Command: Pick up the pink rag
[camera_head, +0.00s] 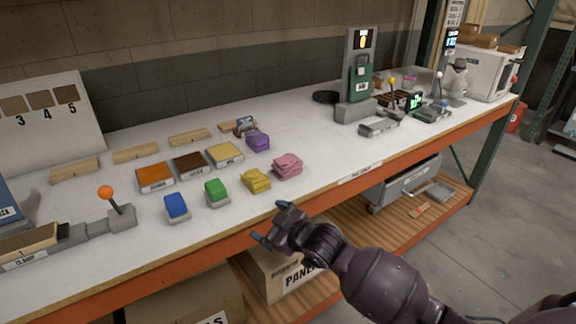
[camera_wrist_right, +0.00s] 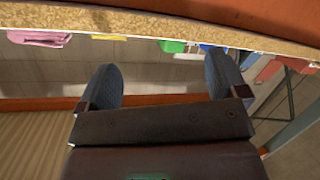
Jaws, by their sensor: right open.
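The pink rag (camera_head: 287,166) lies folded on the white bench top near its front edge, right of the yellow rag (camera_head: 256,180). It also shows in the right wrist view (camera_wrist_right: 40,38) at the upper left, partly cut off by the bench edge. My right gripper (camera_head: 268,222) is open and empty in front of the bench's front edge, below and slightly left of the pink rag. Its two fingers (camera_wrist_right: 165,88) stand wide apart in the right wrist view with nothing between them. My left gripper is not in view.
A purple rag (camera_head: 258,141) lies behind the pink one. Green (camera_head: 216,192) and blue (camera_head: 176,207) pieces sit to the left. The orange bench edge (camera_head: 330,193) lies close to my right gripper. Bench space right of the pink rag is clear up to a grey stand (camera_head: 355,111).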

